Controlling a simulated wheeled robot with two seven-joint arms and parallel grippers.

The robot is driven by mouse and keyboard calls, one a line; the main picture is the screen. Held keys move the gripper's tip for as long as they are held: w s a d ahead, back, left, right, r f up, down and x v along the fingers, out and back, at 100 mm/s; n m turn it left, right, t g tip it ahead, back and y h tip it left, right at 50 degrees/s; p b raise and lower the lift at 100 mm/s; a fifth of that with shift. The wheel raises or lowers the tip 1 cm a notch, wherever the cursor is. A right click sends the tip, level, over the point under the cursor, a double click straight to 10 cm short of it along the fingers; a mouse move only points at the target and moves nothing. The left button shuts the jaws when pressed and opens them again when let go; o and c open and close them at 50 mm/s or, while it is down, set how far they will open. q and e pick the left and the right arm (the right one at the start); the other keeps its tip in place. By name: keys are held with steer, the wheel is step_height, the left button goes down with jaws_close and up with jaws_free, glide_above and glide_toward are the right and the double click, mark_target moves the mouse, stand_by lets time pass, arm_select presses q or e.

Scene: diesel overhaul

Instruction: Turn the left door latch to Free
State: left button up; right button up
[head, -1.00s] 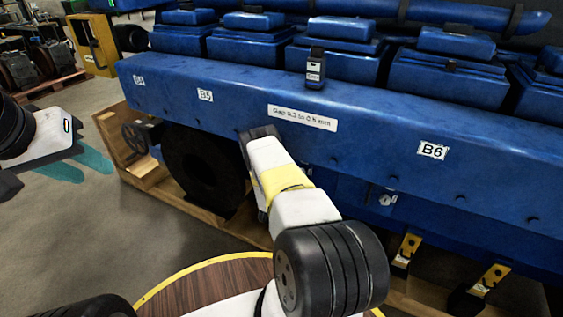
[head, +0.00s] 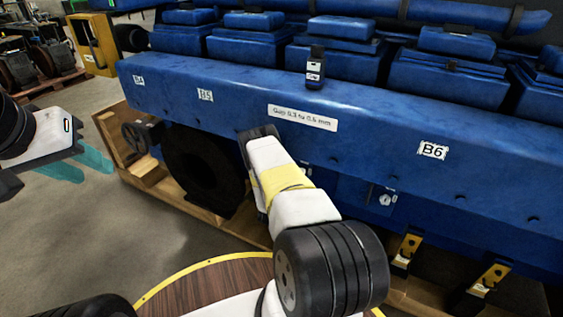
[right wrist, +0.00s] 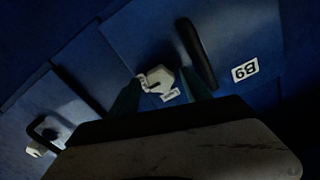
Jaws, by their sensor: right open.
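In the right wrist view, a white latch knob (right wrist: 160,78) with small white labels stands on a blue door. The two teal fingers of my right gripper (right wrist: 163,94) are apart, one on each side of the knob; I cannot tell whether they touch it. In the head view my right arm reaches under the blue rail, and its gripper is hidden there. Another latch (right wrist: 42,138) shows at the lower left of the wrist view. My left gripper (head: 96,172) has its teal fingers apart and empty, over the floor at the left.
The long blue rail (head: 230,107) overhangs the doors. A black bar handle (right wrist: 197,53) stands beside the knob, near a white number label (right wrist: 245,70). A small dark device (head: 316,68) stands on the rail. A wooden pallet (head: 150,178) lies below.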

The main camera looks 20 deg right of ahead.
steer(key=v, duration=0.7)
steer(key=shift+s+a, duration=0.15)
steer(key=shift+a, duration=0.05)
